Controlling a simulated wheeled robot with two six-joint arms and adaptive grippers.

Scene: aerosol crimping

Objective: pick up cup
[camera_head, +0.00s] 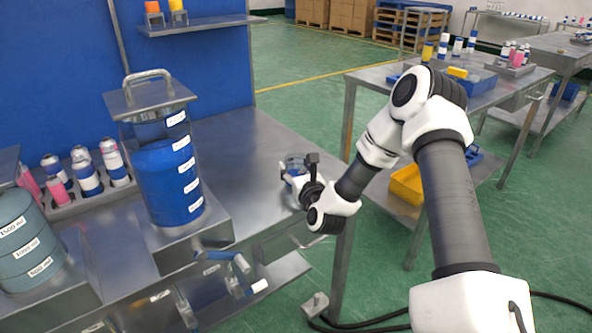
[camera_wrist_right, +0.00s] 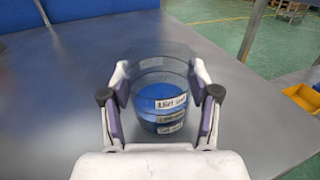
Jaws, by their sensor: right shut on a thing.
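The cup (camera_wrist_right: 161,104) is a clear beaker with blue liquid and white labels, upright in the right wrist view. My right gripper (camera_wrist_right: 160,97) is shut on it, with one finger pad against each side. In the head view the cup (camera_head: 294,160) shows only partly, at the right end of the metal bench, with my right gripper (camera_head: 298,178) hiding much of it. I cannot tell whether its base touches the bench. My left gripper is not in view.
A large dispenser with blue liquid (camera_head: 168,172) stands left on the metal bench (camera_head: 235,150), near a rack of bottles (camera_head: 92,203) and a grey-green tank (camera_head: 28,240). The bench between dispenser and cup is clear. A second table (camera_head: 365,78) stands to the right.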

